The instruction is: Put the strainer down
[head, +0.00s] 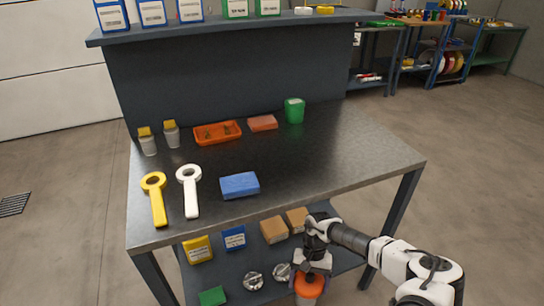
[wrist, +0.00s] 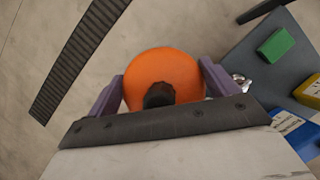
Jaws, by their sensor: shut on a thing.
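My gripper (head: 309,273) is low in the head view, by the front right of the workbench and beside its lower shelf. It is shut on a round orange-topped thing (head: 309,287), which I take to be the strainer; its lower part looks pale. In the wrist view the strainer (wrist: 180,68) shows as an orange disc with a dark knob, between the two purple fingers of my gripper (wrist: 163,82). Its underside is hidden there. Whether it touches anything below cannot be told.
The lower shelf (head: 240,265) holds yellow, blue and brown boxes, a green block (head: 212,296) and two metal parts (head: 253,281). The benchtop (head: 320,165) carries two magnifier-shaped tools, a blue block (head: 239,185), an orange tray (head: 217,133) and a green cup (head: 294,110). Its right side is clear.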

